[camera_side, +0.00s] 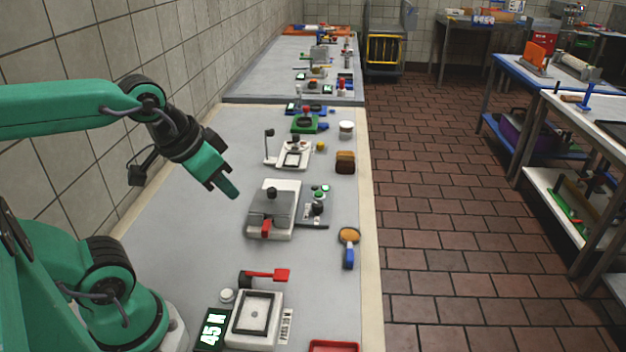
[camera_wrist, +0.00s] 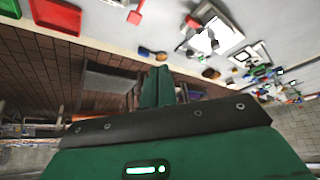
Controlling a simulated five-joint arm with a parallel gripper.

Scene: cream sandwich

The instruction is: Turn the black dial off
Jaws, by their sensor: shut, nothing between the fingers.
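In the side view, a small grey panel beside the white press carries a black dial (camera_side: 318,208) with green parts just behind it. The white press (camera_side: 283,218) has a grey plate, a black knob (camera_side: 271,192) on top and a red handle (camera_side: 266,229) at its front. I cannot tell how the dial is set. My gripper (camera_side: 234,193) is shut and empty, in the air to the left of the press and apart from it. The shut fingers (camera_wrist: 157,78) also show in the wrist view, with the white press (camera_wrist: 222,38) beyond them to the right.
A brush with a blue handle (camera_side: 348,258) lies near the bench's right edge. A white scale (camera_side: 254,318) with a lit display stands in front, near a red tray (camera_side: 333,346). A brown block (camera_side: 345,162) and another white device (camera_side: 293,155) stand behind.

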